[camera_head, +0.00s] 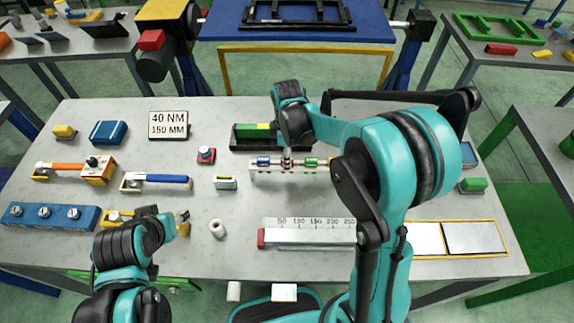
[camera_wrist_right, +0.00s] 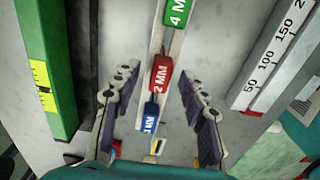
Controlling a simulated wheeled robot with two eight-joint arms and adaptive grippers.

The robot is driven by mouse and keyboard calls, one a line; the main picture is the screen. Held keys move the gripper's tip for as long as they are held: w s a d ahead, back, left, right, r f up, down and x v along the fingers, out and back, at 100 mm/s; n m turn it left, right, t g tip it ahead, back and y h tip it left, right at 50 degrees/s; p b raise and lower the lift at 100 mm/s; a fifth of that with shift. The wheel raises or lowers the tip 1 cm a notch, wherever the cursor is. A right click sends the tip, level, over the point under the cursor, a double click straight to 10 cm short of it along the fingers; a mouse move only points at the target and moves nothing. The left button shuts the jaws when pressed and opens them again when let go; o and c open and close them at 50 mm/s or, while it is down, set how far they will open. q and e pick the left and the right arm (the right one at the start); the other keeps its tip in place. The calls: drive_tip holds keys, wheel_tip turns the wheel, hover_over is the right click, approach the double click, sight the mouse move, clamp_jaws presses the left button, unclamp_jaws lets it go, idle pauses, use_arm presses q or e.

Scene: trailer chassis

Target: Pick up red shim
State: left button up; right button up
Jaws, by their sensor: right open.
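The red shim (camera_wrist_right: 161,76), marked 2 MM, stands in a pale rack (camera_head: 256,176) between a blue shim (camera_wrist_right: 150,120) and a green shim (camera_wrist_right: 176,18). In the head view, the blue shim (camera_head: 263,161) and green shim (camera_head: 310,162) show, with the red one mostly hidden behind my right gripper (camera_head: 287,154). In the wrist view, my right gripper (camera_wrist_right: 158,80) is open, its fingers on either side of the red shim with gaps on both sides. My left gripper (camera_head: 183,222) is low at the left, over the table's front; its jaw opening is unclear.
A black tray with a green bar (camera_head: 250,130) stands behind the rack. A ruler block (camera_head: 300,236) lies in front of it. Table around the roll is clear.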

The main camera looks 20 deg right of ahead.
drive_tip(key=shift+f, duration=0.45)
drive_tip(key=shift+c, duration=0.4)
clamp_jaws()
drive_tip(key=shift+r, duration=0.1)
